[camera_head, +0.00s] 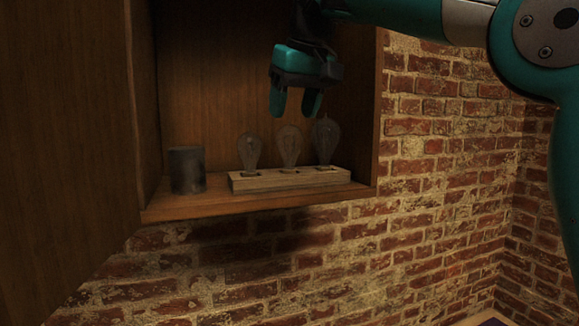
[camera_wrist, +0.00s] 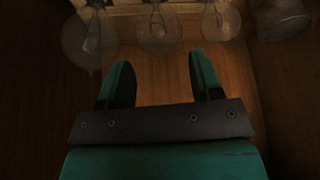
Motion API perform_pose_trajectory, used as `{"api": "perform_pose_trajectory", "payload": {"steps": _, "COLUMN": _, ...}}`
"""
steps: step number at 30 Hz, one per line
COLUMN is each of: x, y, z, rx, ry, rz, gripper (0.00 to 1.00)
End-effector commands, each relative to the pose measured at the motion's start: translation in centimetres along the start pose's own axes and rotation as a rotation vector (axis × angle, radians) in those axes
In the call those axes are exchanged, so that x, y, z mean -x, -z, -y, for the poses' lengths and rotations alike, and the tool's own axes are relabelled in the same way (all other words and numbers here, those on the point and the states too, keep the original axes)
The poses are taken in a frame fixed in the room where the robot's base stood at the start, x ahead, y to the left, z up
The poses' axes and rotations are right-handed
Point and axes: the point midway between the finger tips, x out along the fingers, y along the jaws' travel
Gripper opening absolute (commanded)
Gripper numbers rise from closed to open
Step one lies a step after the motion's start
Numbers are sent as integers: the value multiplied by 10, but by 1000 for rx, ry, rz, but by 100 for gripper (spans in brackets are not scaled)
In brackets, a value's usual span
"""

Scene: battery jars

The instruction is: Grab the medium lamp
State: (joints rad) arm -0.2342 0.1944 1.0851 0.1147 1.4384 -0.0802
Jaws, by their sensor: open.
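Three clear glass lamps stand upright in a row in a pale wooden block (camera_head: 290,179) on the cabinet shelf. The middle one (camera_head: 290,147) looks medium in size, between a smaller left lamp (camera_head: 249,151) and a taller right lamp (camera_head: 325,141). My gripper (camera_head: 295,108) is open and empty above the row, fingers pointing down, apart from the lamps. In the wrist view the middle lamp (camera_wrist: 158,28) appears beyond the gap between the open fingers (camera_wrist: 160,62), with the large lamp (camera_wrist: 89,40) to the left and the small lamp (camera_wrist: 221,20) to the right.
A dark grey cylindrical jar (camera_head: 187,170) stands on the shelf left of the block; a jar-like object (camera_wrist: 283,18) shows at the wrist view's upper right. The open wooden cabinet (camera_head: 148,120) has side walls close around the gripper. A brick wall (camera_head: 440,170) lies outside.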

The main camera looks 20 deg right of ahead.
Motion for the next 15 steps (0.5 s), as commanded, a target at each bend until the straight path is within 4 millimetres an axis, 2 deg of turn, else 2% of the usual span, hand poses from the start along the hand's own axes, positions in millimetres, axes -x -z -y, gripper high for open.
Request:
{"api": "perform_pose_trajectory", "payload": {"steps": 1, "x": -9, "y": 1, "z": 0, "rx": 0, "ry": -1, "rz": 6, "gripper": 59}}
{"api": "perform_pose_trajectory", "payload": {"steps": 6, "x": -30, "y": 2, "z": 0, "rx": -2, "ry": -1, "rz": 4, "gripper": 59}}
{"api": "perform_pose_trajectory", "payload": {"steps": 14, "x": -34, "y": 2, "z": 0, "rx": -1, "ry": 0, "rz": 1, "gripper": 59}}
{"api": "perform_pose_trajectory", "payload": {"steps": 15, "x": -34, "y": 2, "z": 0, "rx": -1, "ry": 0, "rz": 2, "gripper": 55}}
